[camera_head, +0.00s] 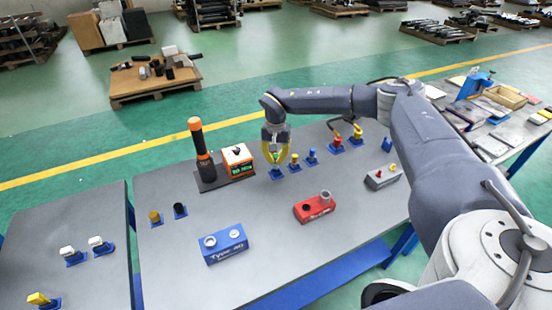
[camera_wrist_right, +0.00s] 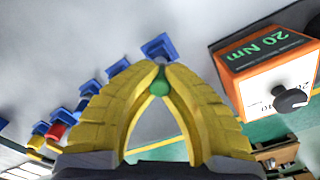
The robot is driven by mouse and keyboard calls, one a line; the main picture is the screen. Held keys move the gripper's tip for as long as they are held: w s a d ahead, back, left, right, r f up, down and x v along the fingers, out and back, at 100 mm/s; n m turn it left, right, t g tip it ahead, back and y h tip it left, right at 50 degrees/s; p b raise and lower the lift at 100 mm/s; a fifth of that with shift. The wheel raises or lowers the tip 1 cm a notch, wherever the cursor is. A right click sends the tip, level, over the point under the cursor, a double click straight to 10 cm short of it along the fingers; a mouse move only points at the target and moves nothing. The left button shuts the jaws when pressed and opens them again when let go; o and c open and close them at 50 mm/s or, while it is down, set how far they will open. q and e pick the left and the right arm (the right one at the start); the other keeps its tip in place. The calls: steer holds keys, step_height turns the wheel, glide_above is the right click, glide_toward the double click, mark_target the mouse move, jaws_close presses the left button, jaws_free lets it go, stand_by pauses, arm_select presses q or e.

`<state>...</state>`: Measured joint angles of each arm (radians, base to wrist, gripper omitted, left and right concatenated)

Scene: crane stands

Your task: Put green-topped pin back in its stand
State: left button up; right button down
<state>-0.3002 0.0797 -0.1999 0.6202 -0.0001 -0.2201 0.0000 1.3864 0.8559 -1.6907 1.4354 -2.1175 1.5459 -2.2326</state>
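My right gripper (camera_head: 276,161) has yellow fingers and points down over the row of small blue stands. In the right wrist view its fingertips (camera_wrist_right: 161,72) close around a green ball top (camera_wrist_right: 160,86), the top of the green-topped pin. A blue stand (camera_wrist_right: 158,46) lies just beyond the fingertips there. In the head view this stand (camera_head: 276,174) is directly below the gripper. The fingers hide most of the pin, so I cannot tell whether its lower end sits in the stand. My left gripper is not in view.
An orange torque tester (camera_head: 238,168) and a black-orange tool (camera_head: 201,150) stand left of the gripper. A red block (camera_head: 315,208) and a blue box (camera_head: 224,244) are nearer.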

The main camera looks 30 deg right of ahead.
steer(key=shift+f, duration=0.25)
steer(key=shift+f, duration=1.1)
steer(key=c, duration=1.5)
jaws_free()
steer(key=shift+r, duration=2.45)
